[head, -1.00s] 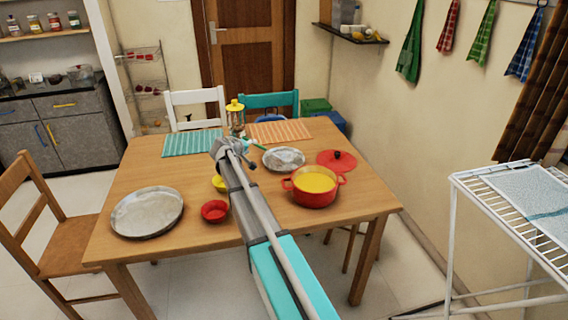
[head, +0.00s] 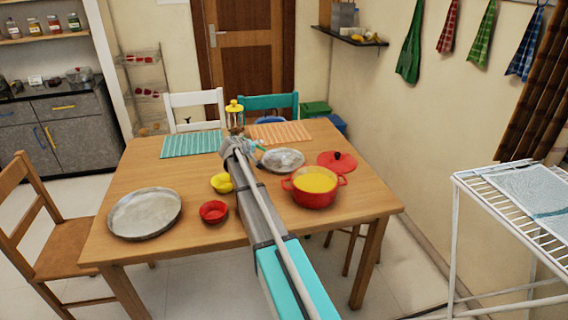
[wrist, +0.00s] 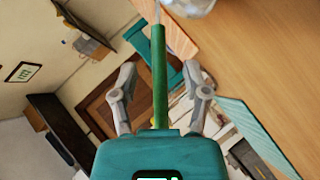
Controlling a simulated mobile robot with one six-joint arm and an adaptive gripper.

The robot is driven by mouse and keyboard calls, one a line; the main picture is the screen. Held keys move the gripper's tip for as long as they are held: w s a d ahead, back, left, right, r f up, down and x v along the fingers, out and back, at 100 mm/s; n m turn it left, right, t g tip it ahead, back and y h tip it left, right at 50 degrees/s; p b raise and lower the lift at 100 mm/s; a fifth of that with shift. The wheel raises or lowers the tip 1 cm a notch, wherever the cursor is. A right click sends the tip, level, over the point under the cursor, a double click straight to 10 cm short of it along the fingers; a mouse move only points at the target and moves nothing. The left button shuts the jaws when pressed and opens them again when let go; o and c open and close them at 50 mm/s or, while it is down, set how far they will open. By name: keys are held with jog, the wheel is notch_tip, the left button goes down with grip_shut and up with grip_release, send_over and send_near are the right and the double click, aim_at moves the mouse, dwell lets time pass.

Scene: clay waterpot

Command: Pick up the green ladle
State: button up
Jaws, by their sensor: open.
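The green ladle (wrist: 159,80) shows in the wrist view as a long green handle running up to a thin metal stem. In the head view only a small green bit of it (head: 260,147) shows, by the left edge of a grey plate (head: 283,160). My gripper (wrist: 161,75) is open, with one finger on each side of the handle in the wrist view. I see a gap on both sides and cannot tell the depth between handle and fingers. In the head view my gripper (head: 238,146) is over the far middle of the table, partly hidden by my arm.
On the table (head: 165,175) are a red pot (head: 315,198) with yellow contents, its red lid (head: 337,160), a yellow bowl (head: 221,183), a red bowl (head: 213,211) and a large grey plate (head: 145,212). A yellow-topped lantern (head: 235,110) stands behind my gripper.

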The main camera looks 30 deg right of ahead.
jog(key=shift+w+d+f, duration=0.3)
jog(key=shift+w+d, duration=0.1)
jog(key=shift+d, duration=0.15)
grip_shut()
dwell(0.4)
